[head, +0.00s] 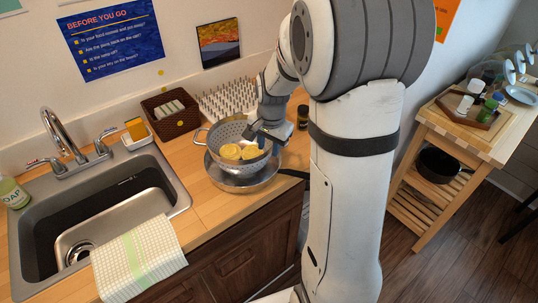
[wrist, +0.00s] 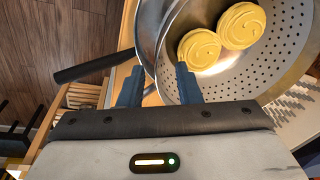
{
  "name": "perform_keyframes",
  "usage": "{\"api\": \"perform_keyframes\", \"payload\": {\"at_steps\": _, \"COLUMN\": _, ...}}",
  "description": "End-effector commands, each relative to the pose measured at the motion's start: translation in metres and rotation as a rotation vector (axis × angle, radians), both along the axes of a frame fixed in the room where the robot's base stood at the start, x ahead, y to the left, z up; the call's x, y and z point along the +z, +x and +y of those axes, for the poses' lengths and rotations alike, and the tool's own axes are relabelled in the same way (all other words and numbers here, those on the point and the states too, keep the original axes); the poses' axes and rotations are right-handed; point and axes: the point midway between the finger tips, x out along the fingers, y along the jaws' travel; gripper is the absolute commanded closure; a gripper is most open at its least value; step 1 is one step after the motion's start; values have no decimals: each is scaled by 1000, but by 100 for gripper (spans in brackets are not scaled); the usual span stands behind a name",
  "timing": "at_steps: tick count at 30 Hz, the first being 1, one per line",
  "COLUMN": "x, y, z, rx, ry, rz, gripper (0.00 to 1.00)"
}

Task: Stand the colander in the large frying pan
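The colander (head: 226,131), grey metal with holes and side handles, sits over the large frying pan (head: 243,186) on the wooden counter. Its lower part is within the pan's rim; whether its base rests flat is hidden. Yellow round pieces (head: 230,152) lie in the colander; two show in the wrist view (wrist: 240,25). My gripper (head: 262,140) is at the colander's right side. In the wrist view the fingers (wrist: 158,78) are apart, with one inside the colander (wrist: 285,70) and one outside its rim. The pan's dark handle (wrist: 92,69) points left there.
A sink (head: 110,205) with a draped towel (head: 138,255) is left of the pan. A brown basket (head: 170,113), a spiked rack (head: 228,97) and a dark jar (head: 303,117) stand behind. A wooden cart (head: 450,140) holding another black pan (head: 437,166) is at right.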

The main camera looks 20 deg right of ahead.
Motion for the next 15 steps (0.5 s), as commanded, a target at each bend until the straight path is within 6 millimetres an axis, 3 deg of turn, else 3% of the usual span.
{"api": "perform_keyframes", "payload": {"at_steps": 6, "x": 42, "y": -6, "z": 0, "rx": -1, "ry": 0, "rz": -4, "gripper": 69}}
{"api": "perform_keyframes", "payload": {"at_steps": 15, "x": 71, "y": -22, "z": 5, "rx": 48, "ry": -10, "rz": -10, "gripper": 69}}
